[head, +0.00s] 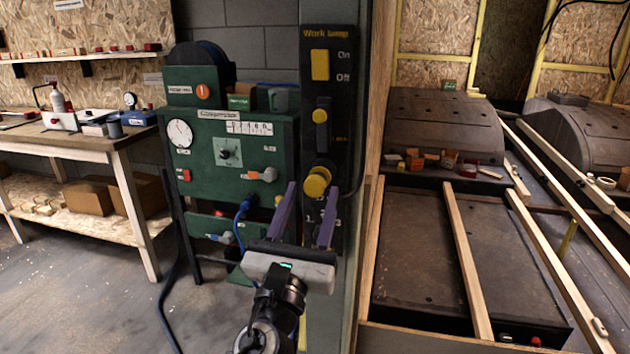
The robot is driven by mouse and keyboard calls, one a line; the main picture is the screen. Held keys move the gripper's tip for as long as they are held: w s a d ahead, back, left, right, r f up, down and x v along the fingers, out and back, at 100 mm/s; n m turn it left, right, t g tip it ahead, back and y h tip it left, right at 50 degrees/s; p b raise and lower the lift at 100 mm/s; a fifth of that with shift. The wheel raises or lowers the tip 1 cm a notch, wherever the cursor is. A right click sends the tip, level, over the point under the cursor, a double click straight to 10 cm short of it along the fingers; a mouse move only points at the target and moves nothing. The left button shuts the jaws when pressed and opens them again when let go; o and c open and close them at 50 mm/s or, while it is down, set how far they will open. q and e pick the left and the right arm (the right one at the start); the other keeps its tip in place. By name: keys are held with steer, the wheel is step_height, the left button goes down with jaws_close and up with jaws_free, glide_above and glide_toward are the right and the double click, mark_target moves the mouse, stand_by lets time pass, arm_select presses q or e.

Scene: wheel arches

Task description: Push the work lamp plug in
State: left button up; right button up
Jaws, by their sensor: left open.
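The work lamp panel (344,65) is a tall black strip headed "Work lamp", on a post in the middle of the head view. Lower down, a round yellow plug-like piece (317,182) stands out from the panel. My left gripper (312,187) is open, its two purple fingers pointing up, with tips to the left and right of this yellow piece. I cannot tell whether they touch it. The fingers hide part of the lower panel. My right gripper is out of view.
A green compressor cabinet (210,160) with a gauge, knobs and a blue cable (240,222) stands close on the left. A wooden workbench (75,140) is farther left. A wooden upright (374,110) borders the panel on the right, beside planks and dark wheel arches (440,120).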

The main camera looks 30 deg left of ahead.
mark_target(313, 191)
arm_select(q)
steer(key=shift+x, duration=1.75)
